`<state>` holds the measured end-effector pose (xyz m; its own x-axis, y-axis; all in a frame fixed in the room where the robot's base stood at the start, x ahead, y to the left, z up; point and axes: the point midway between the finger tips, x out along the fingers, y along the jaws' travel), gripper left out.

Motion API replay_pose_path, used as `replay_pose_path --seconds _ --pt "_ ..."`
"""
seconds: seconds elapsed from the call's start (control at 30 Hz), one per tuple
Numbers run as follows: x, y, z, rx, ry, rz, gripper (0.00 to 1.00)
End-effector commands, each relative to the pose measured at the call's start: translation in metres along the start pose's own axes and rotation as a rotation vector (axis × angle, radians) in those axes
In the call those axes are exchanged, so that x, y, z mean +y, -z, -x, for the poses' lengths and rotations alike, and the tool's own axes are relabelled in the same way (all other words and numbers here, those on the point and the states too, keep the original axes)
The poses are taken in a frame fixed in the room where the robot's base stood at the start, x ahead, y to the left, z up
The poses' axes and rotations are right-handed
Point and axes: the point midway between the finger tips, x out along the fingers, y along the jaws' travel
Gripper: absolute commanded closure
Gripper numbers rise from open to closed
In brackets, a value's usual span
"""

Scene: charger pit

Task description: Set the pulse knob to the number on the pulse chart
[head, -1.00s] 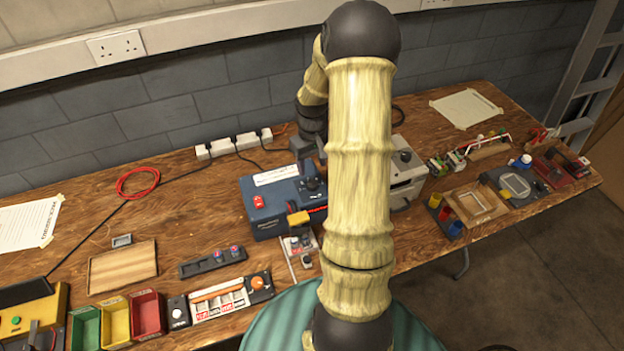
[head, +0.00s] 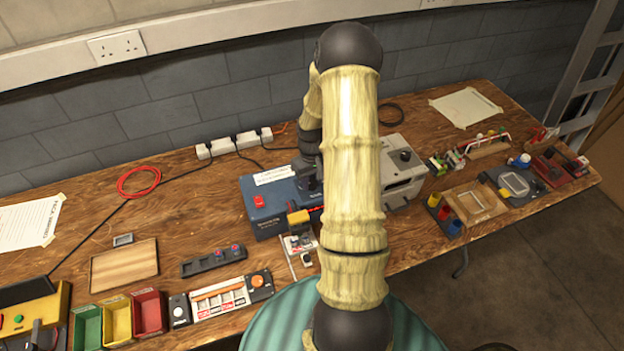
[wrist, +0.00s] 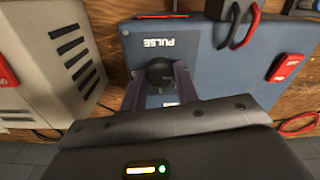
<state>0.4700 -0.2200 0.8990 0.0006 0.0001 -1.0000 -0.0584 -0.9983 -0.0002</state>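The blue charger box (head: 268,226) stands mid-table in the head view, and its blue top (wrist: 215,75) fills much of the wrist view. A dark round pulse knob (wrist: 160,72) sits on that top near a white PULSE label (wrist: 158,45). My gripper (wrist: 160,80) is over the knob, with one finger on each side of it; the fingers look open, and I cannot see firm contact. In the head view my gripper (head: 309,178) is at the box's top and hides the knob. No number or pointer setting is readable. I cannot tell which paper is the pulse chart.
A grey vented box (head: 402,175) stands right of the blue box. A red switch (wrist: 286,68) and black and red cables (wrist: 240,22) are close by. Papers lie at far left (head: 28,222) and back right (head: 466,106). Colored bins (head: 118,320) stand at front left.

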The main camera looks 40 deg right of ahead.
Motion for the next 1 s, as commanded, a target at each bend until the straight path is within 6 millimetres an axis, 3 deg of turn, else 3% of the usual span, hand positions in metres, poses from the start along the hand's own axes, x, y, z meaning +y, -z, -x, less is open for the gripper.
replay_pose_path --seconds 0.57,1.0 --pt "-0.0007 0.0000 -0.0001 -0.001 0.000 -0.091 0.93" --pt "-0.0011 0.0002 -0.0002 -0.001 -0.001 -0.430 0.92"
